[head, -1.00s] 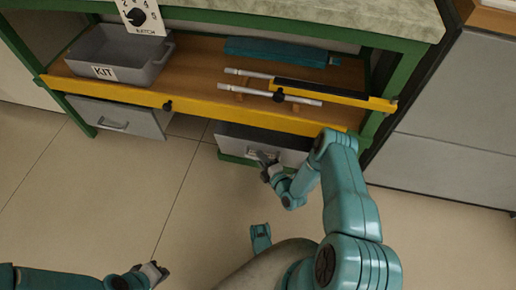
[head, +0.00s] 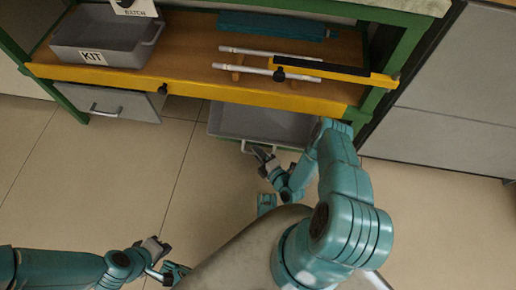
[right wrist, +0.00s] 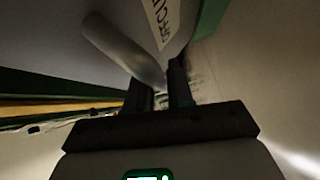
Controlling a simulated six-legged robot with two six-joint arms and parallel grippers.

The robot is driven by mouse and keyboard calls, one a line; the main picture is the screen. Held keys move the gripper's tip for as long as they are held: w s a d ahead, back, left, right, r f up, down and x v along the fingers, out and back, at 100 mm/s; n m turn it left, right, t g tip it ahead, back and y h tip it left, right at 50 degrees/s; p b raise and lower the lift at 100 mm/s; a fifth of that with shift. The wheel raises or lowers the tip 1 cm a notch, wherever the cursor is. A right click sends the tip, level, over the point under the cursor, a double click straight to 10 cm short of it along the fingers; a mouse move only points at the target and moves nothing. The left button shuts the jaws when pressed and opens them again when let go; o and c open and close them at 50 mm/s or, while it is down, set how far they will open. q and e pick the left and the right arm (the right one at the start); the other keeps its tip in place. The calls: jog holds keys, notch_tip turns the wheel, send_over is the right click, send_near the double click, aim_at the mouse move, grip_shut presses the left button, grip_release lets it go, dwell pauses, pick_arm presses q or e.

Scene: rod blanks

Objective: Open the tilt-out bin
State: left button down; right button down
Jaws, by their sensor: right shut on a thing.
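The grey tilt-out bin (head: 265,121) sits under the right part of the bench. It leans out from the bench and its inside shows from above. My right gripper (head: 259,155) is at its front and shut on the bin's handle (right wrist: 125,50). In the right wrist view, the grey handle bar runs between the fingers (right wrist: 160,88), beside a white label that is cut off. My left gripper (head: 153,246) is low at the lower left, away from the bench; whether its fingers are apart is unclear.
A second grey front with a handle (head: 110,105) is under the bench's left part. A KIT tray (head: 105,55), metal rods (head: 265,68) and a dark teal roll (head: 275,25) are on the shelf. A yellow rail (head: 200,92) runs above the bin. The floor in front is clear.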

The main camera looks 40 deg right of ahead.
pick_arm(q)
jog(key=shift+s+a, duration=0.1)
jog(key=shift+s, duration=0.1)
pick_arm(e)
jog(key=shift+s+d+f, duration=0.1)
jog(key=shift+s+f, duration=0.05)
jog(key=shift+f, duration=0.05)
jog(key=c, duration=1.1)
grip_release()
pick_arm(q)
jog(key=shift+s, duration=0.1)
